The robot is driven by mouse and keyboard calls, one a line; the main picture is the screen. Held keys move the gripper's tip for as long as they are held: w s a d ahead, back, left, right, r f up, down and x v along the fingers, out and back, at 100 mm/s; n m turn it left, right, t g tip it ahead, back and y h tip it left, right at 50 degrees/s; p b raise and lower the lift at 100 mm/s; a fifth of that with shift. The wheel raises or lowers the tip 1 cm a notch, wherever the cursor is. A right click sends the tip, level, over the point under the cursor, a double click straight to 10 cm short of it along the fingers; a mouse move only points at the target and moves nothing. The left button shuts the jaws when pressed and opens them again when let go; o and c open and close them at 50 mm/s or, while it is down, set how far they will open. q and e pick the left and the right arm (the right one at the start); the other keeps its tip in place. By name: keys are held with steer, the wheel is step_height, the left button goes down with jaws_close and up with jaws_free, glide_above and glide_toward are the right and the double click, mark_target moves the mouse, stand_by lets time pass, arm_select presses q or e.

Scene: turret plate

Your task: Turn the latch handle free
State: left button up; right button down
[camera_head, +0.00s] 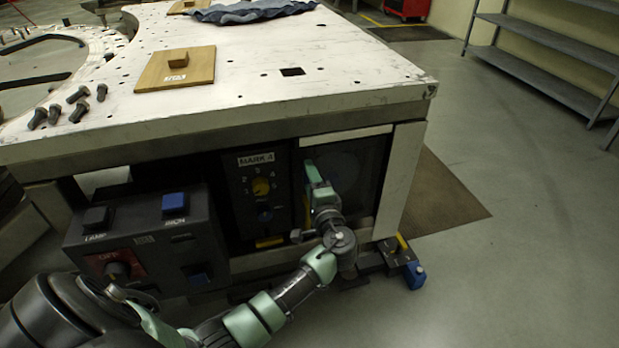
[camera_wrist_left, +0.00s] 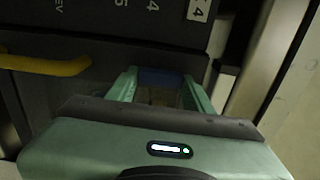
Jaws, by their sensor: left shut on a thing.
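My left gripper (camera_head: 312,172) reaches in from the lower left to the front of the cabinet under the white table. It is at the seam between the dial panel (camera_head: 240,200) and the dark door (camera_head: 356,178). In the left wrist view its two green fingers (camera_wrist_left: 160,90) are on either side of a dark blue piece (camera_wrist_left: 160,77), which looks like the latch handle. The gripper is shut on it. Most of the handle is hidden by the fingers and the gripper body. My right gripper is in neither view.
A control box (camera_head: 140,235) with switches stands left of the dial panel. A yellow pull (camera_wrist_left: 45,65) is close to the gripper. A wooden plate (camera_head: 177,72) and several black bolts (camera_head: 78,95) lie on the white table (camera_head: 240,60).

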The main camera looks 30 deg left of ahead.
arm_select(q)
steer(key=o, duration=1.4)
steer(key=v, duration=0.8)
steer(key=shift+f, duration=0.1)
